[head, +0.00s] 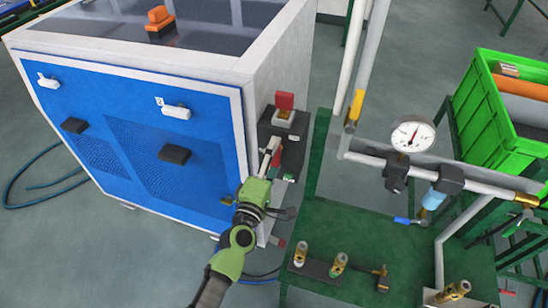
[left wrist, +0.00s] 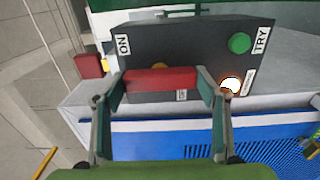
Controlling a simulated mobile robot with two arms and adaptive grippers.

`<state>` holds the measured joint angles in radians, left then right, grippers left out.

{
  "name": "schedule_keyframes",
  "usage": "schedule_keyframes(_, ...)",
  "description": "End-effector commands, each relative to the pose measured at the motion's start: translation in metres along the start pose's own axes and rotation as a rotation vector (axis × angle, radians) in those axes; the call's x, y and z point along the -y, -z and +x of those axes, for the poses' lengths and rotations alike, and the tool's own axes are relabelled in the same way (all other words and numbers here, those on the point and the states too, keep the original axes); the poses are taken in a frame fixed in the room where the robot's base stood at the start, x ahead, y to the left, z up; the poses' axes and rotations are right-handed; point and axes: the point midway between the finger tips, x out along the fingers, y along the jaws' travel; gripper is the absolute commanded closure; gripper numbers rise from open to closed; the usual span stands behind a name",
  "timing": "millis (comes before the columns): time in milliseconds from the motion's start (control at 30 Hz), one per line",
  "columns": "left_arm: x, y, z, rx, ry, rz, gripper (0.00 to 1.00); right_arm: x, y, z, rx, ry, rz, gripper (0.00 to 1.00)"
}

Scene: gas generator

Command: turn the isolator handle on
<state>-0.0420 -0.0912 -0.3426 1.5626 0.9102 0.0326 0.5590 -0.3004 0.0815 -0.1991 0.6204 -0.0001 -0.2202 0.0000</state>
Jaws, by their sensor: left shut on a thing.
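The isolator handle is a red bar (left wrist: 160,79) on the dark grey switch box (left wrist: 205,42) in the left wrist view. The bar lies crosswise, roughly level in that picture. The box carries an ON label (left wrist: 123,44), a TRY label (left wrist: 261,40) beside a green button (left wrist: 239,43), and a glowing lamp (left wrist: 230,85). A label below the bar is partly hidden. My left gripper (left wrist: 161,84) is shut on the handle, one finger at each end. In the head view my left gripper (head: 271,162) reaches the box at the cabinet's right side. My right gripper is not in view.
The blue-fronted cabinet (head: 120,120) stands left of my arm. A red-topped switch (head: 284,102) sits above the box. At right are a green table (head: 350,240), pipes with a gauge (head: 413,135), and a green crate (head: 490,110). Floor shows between cabinet and table.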

Motion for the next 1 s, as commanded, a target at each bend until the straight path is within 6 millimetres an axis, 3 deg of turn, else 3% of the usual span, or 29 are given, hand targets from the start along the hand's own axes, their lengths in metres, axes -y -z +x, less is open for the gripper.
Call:
schedule_keyframes(500,0.0003,0.0002,-0.0001,-0.001,0.001,-0.023,0.56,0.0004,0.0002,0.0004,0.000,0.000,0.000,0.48)
schedule_keyframes(533,0.0003,0.0002,-0.0001,-0.001,0.001,-0.023,0.27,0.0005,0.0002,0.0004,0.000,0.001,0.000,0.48)
schedule_keyframes(567,0.0003,0.0001,-0.0001,-0.001,0.001,-0.023,0.19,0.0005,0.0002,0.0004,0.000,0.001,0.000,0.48)
schedule_keyframes(1000,0.0011,0.0002,-0.0062,0.000,0.002,-0.018,0.17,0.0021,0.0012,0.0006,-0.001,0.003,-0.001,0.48)
